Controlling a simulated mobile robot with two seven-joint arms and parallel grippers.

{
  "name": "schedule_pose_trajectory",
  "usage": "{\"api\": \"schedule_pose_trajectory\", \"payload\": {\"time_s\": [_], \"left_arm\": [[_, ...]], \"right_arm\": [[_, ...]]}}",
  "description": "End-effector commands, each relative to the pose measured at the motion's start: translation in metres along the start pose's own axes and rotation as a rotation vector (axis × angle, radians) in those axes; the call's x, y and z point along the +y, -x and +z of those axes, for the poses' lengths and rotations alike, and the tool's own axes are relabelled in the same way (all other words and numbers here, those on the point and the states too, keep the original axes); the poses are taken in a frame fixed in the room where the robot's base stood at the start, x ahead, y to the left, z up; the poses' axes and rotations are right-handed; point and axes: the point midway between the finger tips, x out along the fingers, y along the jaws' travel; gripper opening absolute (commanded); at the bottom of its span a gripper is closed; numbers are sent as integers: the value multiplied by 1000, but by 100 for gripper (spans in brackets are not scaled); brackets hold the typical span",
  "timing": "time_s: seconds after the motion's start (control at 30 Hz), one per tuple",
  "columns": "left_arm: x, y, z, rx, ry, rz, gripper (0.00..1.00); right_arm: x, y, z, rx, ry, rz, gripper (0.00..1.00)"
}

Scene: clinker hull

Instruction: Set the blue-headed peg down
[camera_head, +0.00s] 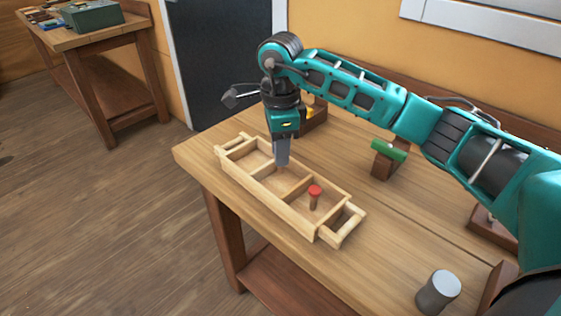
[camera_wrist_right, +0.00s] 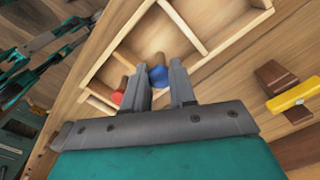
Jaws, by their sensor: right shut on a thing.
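The light wooden tray (camera_head: 262,203) with dividers and end handles lies on the bench. A red-headed peg (camera_head: 315,197) stands in its right-hand compartment; it also shows in the right wrist view (camera_wrist_right: 118,97). My right gripper (camera_head: 282,163) points down over the tray, left of the red-headed peg. In the wrist view its fingers are shut on the blue-headed peg (camera_wrist_right: 158,77), whose blue head shows between the tips. The head view hides this peg behind the fingers, and I cannot tell whether it touches the tray floor. My left gripper is not in view.
Behind the tray are a block with a green cylinder (camera_head: 389,150) and a block with a yellow piece (camera_wrist_right: 297,96). A grey metal cylinder (camera_head: 438,292) stands near the bench front. The bench between tray and cylinder is clear.

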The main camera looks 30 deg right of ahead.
Motion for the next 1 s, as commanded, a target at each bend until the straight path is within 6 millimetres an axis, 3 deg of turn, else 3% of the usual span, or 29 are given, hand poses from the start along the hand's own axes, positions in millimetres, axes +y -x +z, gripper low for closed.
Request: {"api": "schedule_pose_trajectory", "payload": {"time_s": [0.23,0.63,0.67,0.9,1.0], "left_arm": [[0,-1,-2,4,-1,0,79],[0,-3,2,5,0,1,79],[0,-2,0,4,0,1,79],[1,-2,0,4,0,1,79],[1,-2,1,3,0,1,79]], "right_arm": [[1,-36,0,1,1,3,0],[0,-42,0,1,1,0,0],[0,-41,0,1,1,0,28],[0,-40,0,1,1,1,51],[0,-40,0,1,1,1,51]]}}
